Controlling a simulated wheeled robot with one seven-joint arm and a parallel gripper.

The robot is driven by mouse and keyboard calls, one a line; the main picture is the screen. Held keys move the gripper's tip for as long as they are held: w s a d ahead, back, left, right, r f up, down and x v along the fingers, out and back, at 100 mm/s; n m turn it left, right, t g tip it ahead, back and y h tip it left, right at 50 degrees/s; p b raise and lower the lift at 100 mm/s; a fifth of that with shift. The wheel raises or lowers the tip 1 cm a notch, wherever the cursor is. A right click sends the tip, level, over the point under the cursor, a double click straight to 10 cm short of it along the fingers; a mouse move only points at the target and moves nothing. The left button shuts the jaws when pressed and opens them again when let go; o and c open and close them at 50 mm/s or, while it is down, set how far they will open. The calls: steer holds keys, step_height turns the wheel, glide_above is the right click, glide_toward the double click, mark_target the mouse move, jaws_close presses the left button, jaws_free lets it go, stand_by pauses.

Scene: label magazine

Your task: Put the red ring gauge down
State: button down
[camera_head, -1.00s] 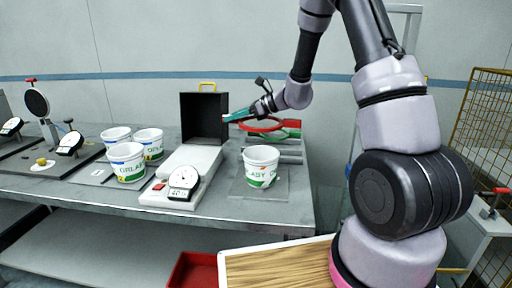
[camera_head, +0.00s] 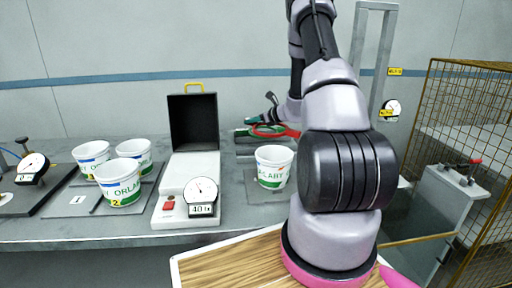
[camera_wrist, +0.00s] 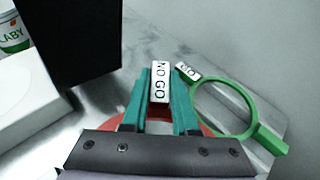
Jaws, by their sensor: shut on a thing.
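The red ring gauge (camera_head: 292,132) is at the back of the bench, behind a single white cup (camera_head: 275,167). My gripper (camera_wrist: 160,78) has teal fingers shut on its white "NO GO" tag end (camera_wrist: 160,82). In the wrist view, parts of the red ring (camera_wrist: 207,130) show below the fingers; the rest is hidden by my gripper. The green ring gauge (camera_wrist: 248,128) with a "GO" tag (camera_wrist: 187,71) lies on the right, close beside the fingers. I cannot tell whether the red gauge touches the surface beneath it.
A black open box (camera_head: 193,120) stands left of my gripper, behind a white scale (camera_head: 190,182). Several labelled cups (camera_head: 118,184) stand at the left. A wooden board (camera_head: 230,262) is in front of the bench, and a wire cage (camera_head: 470,130) is at the right.

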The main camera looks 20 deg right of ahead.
step_height(320, 180, down, 8)
steer(key=shift+f, duration=0.2)
stand_by(0.3)
steer(key=shift+f, duration=0.45)
steer(key=c, duration=0.7)
jaws_free()
